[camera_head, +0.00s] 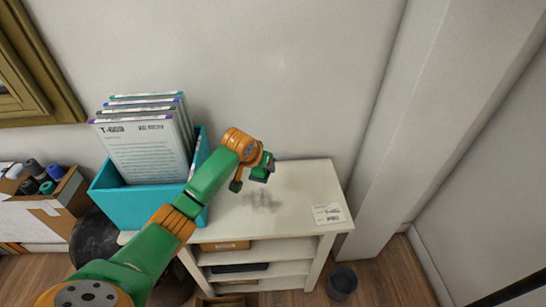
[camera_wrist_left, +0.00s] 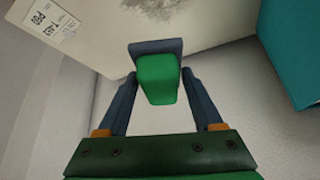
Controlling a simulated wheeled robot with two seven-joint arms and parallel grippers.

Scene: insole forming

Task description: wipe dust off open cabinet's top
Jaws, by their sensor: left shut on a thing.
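The white open cabinet (camera_head: 298,182) stands against the wall, its shelves open at the front. A grey dust smudge (camera_head: 262,201) lies on the middle of its top, and part of it shows at the top edge of the wrist view (camera_wrist_left: 142,6). My left gripper (camera_head: 252,176) is over the back part of the top, behind the smudge. It is shut on a green block with a blue-grey slab at its end (camera_wrist_left: 157,82). The block appears held above the top; I cannot tell whether it touches. My right gripper is not in view.
A teal bin (camera_head: 135,205) with several upright folders (camera_head: 145,148) stands on the cabinet's left part. A white label card (camera_head: 328,213) lies at the top's right front. A wall column (camera_head: 405,130) stands right of the cabinet. A dark cup-like bin (camera_head: 342,283) is on the floor.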

